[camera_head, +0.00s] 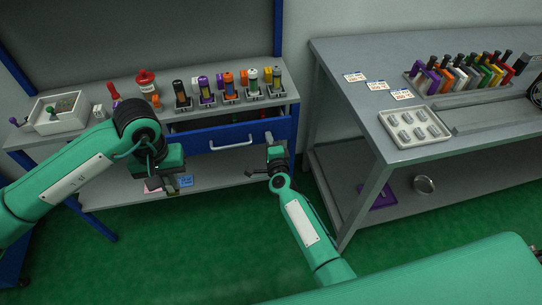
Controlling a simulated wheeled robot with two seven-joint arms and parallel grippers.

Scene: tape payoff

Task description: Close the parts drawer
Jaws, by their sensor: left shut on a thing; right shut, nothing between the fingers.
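The parts drawer (205,139) is the blue drawer under the right part of the left bench. It is pulled out; a dark opening shows behind its front edge. Its pale bar handle (231,145) is free, with no gripper on it. My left gripper (170,181) is left of that handle, low in front of the bench, pointing down. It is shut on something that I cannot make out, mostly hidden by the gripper. My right gripper (271,158) is shut and empty, close in front of the drawer's right end and right of the handle.
Several coloured tools in dark holders (205,99) stand on the bench top, with a white bin (58,108) at left. A lower shelf (217,175) carries small tags. A grey table (350,99) stands at right, with green floor (200,240) in front.

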